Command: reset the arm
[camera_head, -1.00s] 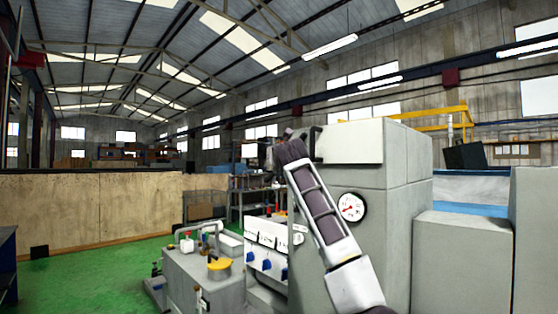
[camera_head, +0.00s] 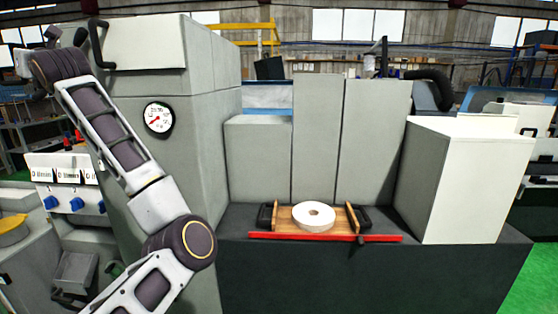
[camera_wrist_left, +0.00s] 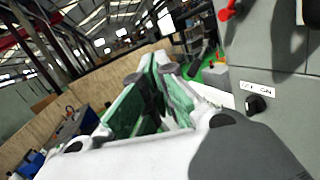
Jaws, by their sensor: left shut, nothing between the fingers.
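My left arm (camera_head: 115,130) rises from the bottom left of the head view, bends at a dark round joint and reaches up to the top left, in front of the grey grinder housing (camera_head: 205,125). Its gripper cannot be made out there. In the left wrist view my left gripper (camera_wrist_left: 153,72) is shut and empty, its green-lined fingers close together. It points toward the open hall and the plywood wall. My right arm and gripper are not in view.
A white ring (camera_head: 314,217) lies on a wooden tray (camera_head: 286,220) with black handles, on a dark ledge behind a red strip (camera_head: 320,236). A pressure gauge (camera_head: 158,118) sits on the housing. Blue knobs (camera_head: 76,205) are at left. A white box (camera_head: 466,185) stands right.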

